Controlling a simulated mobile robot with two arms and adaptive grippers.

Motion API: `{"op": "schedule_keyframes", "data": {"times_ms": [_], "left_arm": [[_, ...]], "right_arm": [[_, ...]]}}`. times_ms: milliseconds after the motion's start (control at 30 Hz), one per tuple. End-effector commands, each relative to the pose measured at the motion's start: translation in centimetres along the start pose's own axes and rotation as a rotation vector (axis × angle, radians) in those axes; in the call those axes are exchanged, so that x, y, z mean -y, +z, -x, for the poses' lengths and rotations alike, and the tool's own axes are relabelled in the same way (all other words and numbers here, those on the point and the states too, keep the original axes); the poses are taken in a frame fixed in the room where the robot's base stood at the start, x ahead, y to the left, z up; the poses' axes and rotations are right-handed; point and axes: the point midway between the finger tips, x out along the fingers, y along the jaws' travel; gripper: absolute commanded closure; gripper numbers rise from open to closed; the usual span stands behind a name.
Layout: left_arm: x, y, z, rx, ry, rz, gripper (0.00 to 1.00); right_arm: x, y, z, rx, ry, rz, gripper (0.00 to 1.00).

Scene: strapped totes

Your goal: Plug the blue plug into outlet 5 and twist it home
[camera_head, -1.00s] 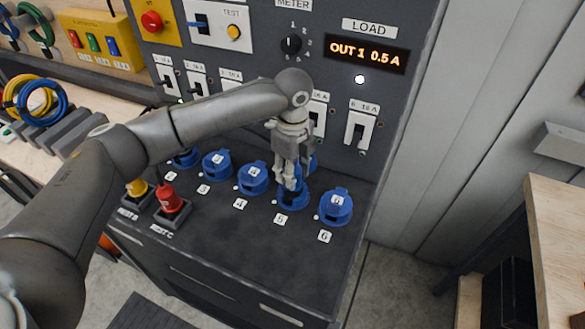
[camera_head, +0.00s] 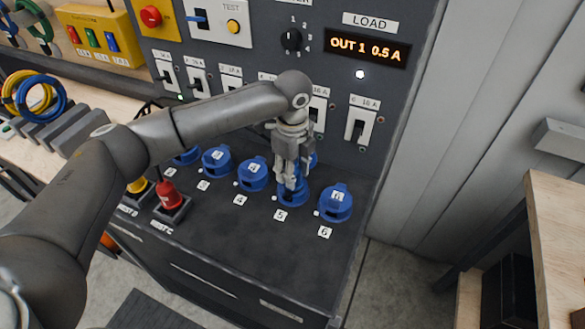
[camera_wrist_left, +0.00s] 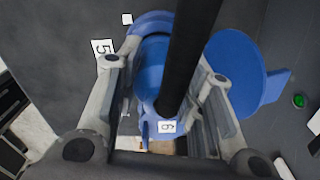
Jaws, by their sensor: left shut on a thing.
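My left gripper (camera_head: 291,178) points down over outlet 5 (camera_head: 292,198), which is behind the label 5 on the sloping panel top. In the left wrist view the two fingers of this gripper (camera_wrist_left: 165,85) are on either side of the blue plug (camera_wrist_left: 150,75), shut on it. A black cable (camera_wrist_left: 190,45) rises from the plug. The plug is lined up with the blue ring of outlet 5 (camera_wrist_left: 150,22); how deep it sits is hidden. The outlet's round blue lid (camera_wrist_left: 238,75) stands open beside it. My right gripper is in neither view.
Outlet 6 (camera_head: 336,204), lid shut, is close on the right, and outlet 4 (camera_head: 253,174) on the left. A red plug (camera_head: 168,196) stands in a holder at the panel's left. Switches (camera_head: 358,126) line the upright panel behind. The panel's front is clear.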

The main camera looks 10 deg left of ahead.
Motion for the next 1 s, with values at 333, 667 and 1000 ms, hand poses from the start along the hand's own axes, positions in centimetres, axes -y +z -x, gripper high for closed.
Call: {"op": "schedule_keyframes", "data": {"times_ms": [333,667,1000], "left_arm": [[0.0,0.0,0.1,-0.001,0.001,-0.06,0.92],[0.1,0.0,0.1,0.0,-0.001,-0.175,0.92],[0.0,-0.1,0.0,-0.001,-0.001,-0.252,0.92]], "right_arm": [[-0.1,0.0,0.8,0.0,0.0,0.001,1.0],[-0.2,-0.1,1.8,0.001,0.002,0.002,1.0],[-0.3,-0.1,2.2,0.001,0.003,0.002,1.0]]}}
